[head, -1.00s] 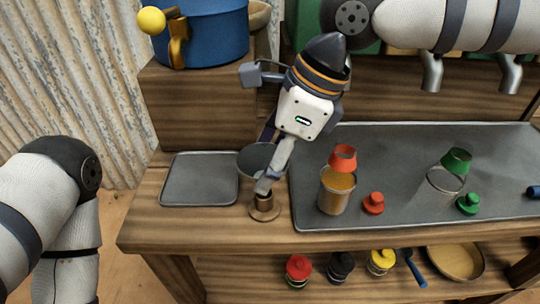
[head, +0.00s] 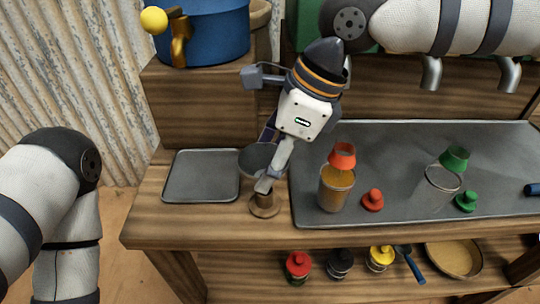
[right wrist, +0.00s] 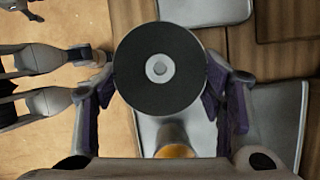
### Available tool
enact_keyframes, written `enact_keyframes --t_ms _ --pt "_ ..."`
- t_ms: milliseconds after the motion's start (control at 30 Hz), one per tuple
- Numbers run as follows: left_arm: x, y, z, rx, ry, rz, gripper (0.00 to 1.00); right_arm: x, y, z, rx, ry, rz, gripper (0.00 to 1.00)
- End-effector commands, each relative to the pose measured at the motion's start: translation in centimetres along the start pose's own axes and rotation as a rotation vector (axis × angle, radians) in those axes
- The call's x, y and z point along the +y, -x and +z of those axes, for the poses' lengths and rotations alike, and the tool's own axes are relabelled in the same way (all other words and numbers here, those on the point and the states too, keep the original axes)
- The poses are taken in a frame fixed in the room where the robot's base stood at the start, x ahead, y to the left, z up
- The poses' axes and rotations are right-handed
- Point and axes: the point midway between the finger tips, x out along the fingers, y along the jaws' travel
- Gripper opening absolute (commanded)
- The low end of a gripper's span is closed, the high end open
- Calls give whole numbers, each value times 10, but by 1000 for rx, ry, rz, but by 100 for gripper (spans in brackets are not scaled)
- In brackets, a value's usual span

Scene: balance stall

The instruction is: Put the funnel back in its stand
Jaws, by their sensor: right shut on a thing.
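The funnel (head: 257,159) is a dark grey bowl in the head view, and my right gripper (head: 268,180) is shut on it. In the right wrist view the funnel (right wrist: 160,68) is a round black mouth with a pale centre, between the two fingers. In the head view the stand (head: 265,205), a short brown post on a round base, is on the table directly under the funnel and fingertips. The fingers hide the funnel's lower end, so I cannot tell whether it is in the stand. My left gripper is out of view; only its arm shows.
An empty grey tray (head: 201,178) lies left of the stand. A dark mat (head: 410,205) to the right carries an orange-filled jar (head: 336,190) close by, a clear jar (head: 443,180), a red knobbed piece (head: 373,200) and a green one (head: 467,202). A blue pot (head: 205,38) stands behind.

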Motion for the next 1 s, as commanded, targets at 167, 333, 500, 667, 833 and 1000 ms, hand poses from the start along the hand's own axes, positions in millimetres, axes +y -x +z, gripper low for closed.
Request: enact_keyframes --t_ms 167,333,500,667,833,1000 --pt "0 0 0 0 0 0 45 0 0 0 0 0 0 38" --pt "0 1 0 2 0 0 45 0 -3 -1 0 0 -1 38" --pt "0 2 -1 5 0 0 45 0 -8 -4 1 0 -1 38" --pt "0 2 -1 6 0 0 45 0 -12 -5 0 0 -1 38" --pt "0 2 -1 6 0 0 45 0 -12 -5 0 0 -1 38" --pt "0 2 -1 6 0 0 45 0 -12 -5 0 0 -1 38"
